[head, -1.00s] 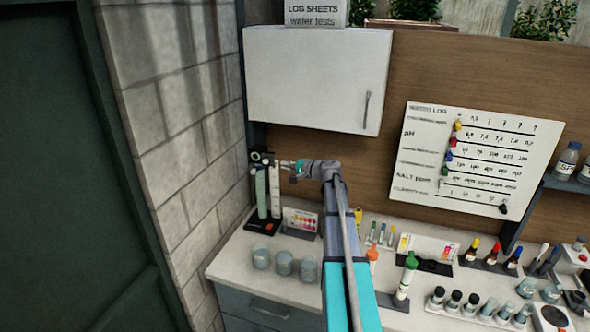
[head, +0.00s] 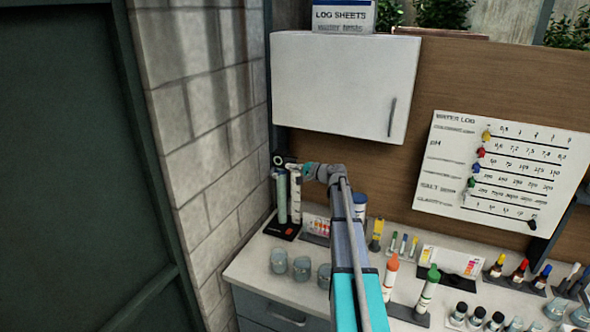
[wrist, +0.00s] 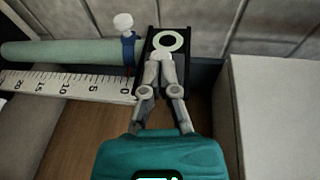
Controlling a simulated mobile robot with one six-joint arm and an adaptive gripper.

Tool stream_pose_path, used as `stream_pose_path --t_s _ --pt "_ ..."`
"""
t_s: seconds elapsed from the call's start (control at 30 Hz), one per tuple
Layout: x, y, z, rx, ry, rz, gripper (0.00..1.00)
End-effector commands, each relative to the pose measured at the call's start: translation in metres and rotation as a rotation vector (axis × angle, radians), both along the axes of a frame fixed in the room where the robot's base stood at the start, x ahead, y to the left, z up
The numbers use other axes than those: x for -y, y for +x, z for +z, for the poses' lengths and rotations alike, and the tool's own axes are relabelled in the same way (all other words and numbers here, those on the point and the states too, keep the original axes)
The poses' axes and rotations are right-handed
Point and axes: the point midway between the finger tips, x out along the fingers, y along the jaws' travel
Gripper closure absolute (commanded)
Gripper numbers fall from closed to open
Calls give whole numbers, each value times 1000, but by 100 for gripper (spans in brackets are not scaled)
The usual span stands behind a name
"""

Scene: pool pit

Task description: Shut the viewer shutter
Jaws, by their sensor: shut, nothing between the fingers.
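The viewer is a black block with a pale ring (wrist: 167,42) on its face, at the top of a black stand (head: 283,231) against the block wall in the head view. A green tube (head: 281,198) and a white scale (head: 295,200) stand upright below it. They lie sideways at left in the wrist view. My gripper (wrist: 160,60) is shut and empty, its fingertips over the black block just below the ring. Whether they touch it I cannot tell. The fingers cover part of the block, and I cannot make out the shutter as a separate part.
A white wall cabinet (head: 340,88) hangs above and right of the viewer. Several glass cups (head: 301,268) stand on the counter in front of the stand. Bottles and test kits fill the counter to the right. A log board (head: 500,170) is on the back wall.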

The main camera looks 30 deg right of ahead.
Motion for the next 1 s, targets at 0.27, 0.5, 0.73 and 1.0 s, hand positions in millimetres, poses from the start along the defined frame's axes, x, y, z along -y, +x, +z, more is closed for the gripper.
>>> stream_pose_path --t_s 0.27,0.5,0.73,1.0 --pt "-19 26 0 0 0 3 100" --pt "-38 49 0 0 -1 1 100" --pt "-40 51 0 1 1 1 100" --pt "-40 50 1 1 2 3 100"
